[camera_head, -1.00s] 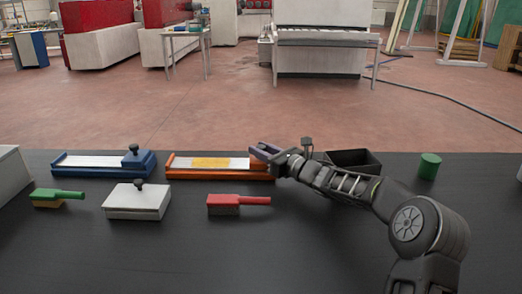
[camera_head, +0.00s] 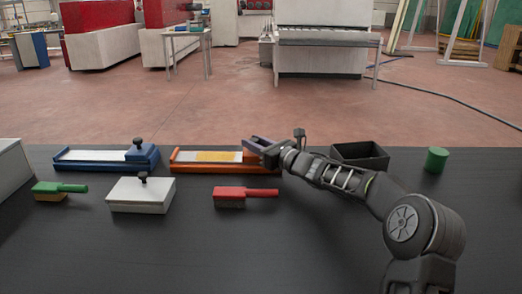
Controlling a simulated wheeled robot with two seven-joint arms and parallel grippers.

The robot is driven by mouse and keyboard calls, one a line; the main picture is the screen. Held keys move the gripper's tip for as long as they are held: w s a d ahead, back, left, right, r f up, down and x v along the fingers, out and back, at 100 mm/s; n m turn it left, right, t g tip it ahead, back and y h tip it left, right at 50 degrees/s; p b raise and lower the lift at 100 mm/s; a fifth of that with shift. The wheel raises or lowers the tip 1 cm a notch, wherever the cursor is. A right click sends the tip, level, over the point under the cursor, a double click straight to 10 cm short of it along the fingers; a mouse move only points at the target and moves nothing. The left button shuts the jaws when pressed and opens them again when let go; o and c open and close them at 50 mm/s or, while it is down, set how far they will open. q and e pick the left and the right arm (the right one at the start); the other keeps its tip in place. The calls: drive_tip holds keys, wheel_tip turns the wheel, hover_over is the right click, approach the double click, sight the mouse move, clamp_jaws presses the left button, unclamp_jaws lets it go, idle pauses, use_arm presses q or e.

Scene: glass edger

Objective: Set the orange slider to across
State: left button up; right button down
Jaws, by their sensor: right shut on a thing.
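The orange slider (camera_head: 197,169) is a long orange track with a pale strip and a yellow patch, lying at the back middle of the black table. My right gripper (camera_head: 262,148) is at the track's right end, shut on the slider's part there. The gripper and wrist hide most of that part, so its exact position is hard to see. My left gripper is not in view.
A blue slider (camera_head: 88,157) with a black knob lies to the left. In front are a green brush (camera_head: 60,188), a white box (camera_head: 140,195) and a red brush (camera_head: 245,192). A black open bin (camera_head: 361,151) and a green cylinder (camera_head: 436,160) stand right. The front table is clear.

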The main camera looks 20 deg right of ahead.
drive_tip(key=a, duration=0.1)
drive_tip(key=w+a+b, duration=0.1)
drive_tip(key=a, duration=0.1)
drive_tip(key=w+a+b, duration=0.1)
drive_tip(key=shift+w+a+f, duration=0.15)
drive_tip(key=shift+a+f, duration=0.1)
drive_tip(key=shift+a, duration=0.15)
drive_tip(key=shift+w+a+r+b, duration=0.15)
drive_tip(key=shift+a+b, duration=0.15)
drive_tip(key=shift+b, duration=0.15)
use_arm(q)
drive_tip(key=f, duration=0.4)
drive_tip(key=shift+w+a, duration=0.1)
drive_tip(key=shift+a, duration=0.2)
use_arm(e)
drive_tip(key=shift+r, duration=0.15)
drive_tip(key=shift+a, duration=0.1)
drive_tip(key=c, duration=1.1)
unclamp_jaws()
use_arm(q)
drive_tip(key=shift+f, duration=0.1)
use_arm(e)
drive_tip(key=shift+s+d, duration=0.2)
drive_tip(key=shift+s, duration=0.15)
use_arm(q)
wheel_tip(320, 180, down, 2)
drive_tip(key=shift+b, duration=0.9)
use_arm(e)
drive_tip(key=v, duration=0.7)
